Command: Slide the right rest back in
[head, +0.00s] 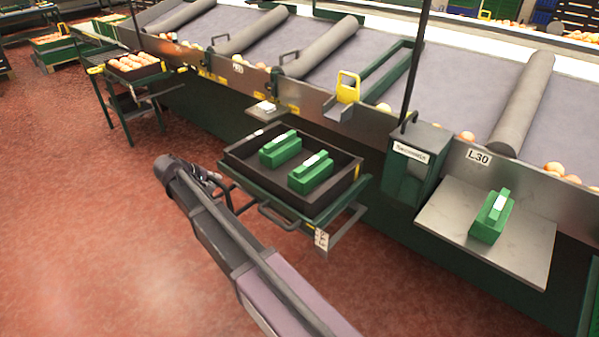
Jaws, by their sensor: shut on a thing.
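A dark tray (347,182) sits on a green metal stand with rests (352,213) sticking out at the front, below the conveyor. A dark loop handle (276,218) shows at its front edge, and a labelled end piece (321,240) at its front right. My gripper (217,184) is small and dark at the stand's left front corner, partly hidden by my arm. It is shut on a dark part there that looks like a rest's end; the contact itself is unclear. Two green boxes with white labels, the left one (280,149) and the right one (311,174), lie in the tray.
A grey metal shelf (445,213) at the right holds another green box (491,217). A green dispenser-like case (416,165) stands between tray and shelf. A stand with a crate of oranges (133,68) is at the far left. The red floor at left is clear.

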